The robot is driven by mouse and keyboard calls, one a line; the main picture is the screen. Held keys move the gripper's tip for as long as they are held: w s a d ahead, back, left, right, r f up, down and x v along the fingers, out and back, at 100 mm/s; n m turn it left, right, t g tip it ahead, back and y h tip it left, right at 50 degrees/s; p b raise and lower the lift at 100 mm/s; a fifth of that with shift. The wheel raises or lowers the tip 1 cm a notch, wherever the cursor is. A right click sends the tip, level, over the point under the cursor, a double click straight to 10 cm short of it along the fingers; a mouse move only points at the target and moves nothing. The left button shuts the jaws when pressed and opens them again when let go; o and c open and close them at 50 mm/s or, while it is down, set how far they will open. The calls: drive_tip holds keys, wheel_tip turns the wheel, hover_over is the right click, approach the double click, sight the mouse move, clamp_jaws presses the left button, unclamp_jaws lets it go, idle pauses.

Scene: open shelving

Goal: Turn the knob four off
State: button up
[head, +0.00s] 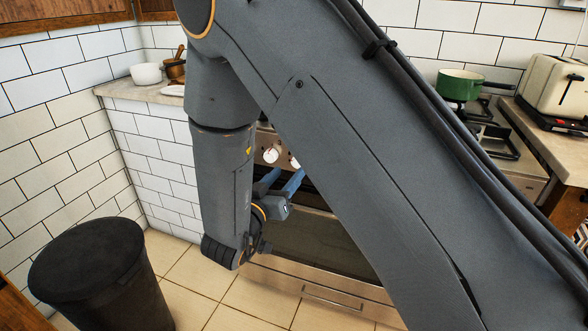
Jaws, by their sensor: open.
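Two white knobs show on the stove's front panel in the head view: a left knob (271,154) and a right knob (295,162), the latter partly cut off by my arm. I cannot tell which of them is knob four, and any other knobs are hidden behind my arm. My gripper (285,175) has blue fingers that are spread apart and empty. It is just below the two knobs in the picture, in front of the oven. Whether a finger touches a knob cannot be told.
The oven door (325,245) is below the knobs, with a drawer (332,297) under it. A green pot (459,85) stands on the hob and a toaster (552,88) on the right counter. A black bin (88,262) stands at lower left. Tiled floor is free between.

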drive_tip(key=x, duration=0.4)
drive_tip(key=shift+w+d, duration=0.15)
drive_tip(key=shift+w, duration=0.2)
drive_tip(key=c, duration=1)
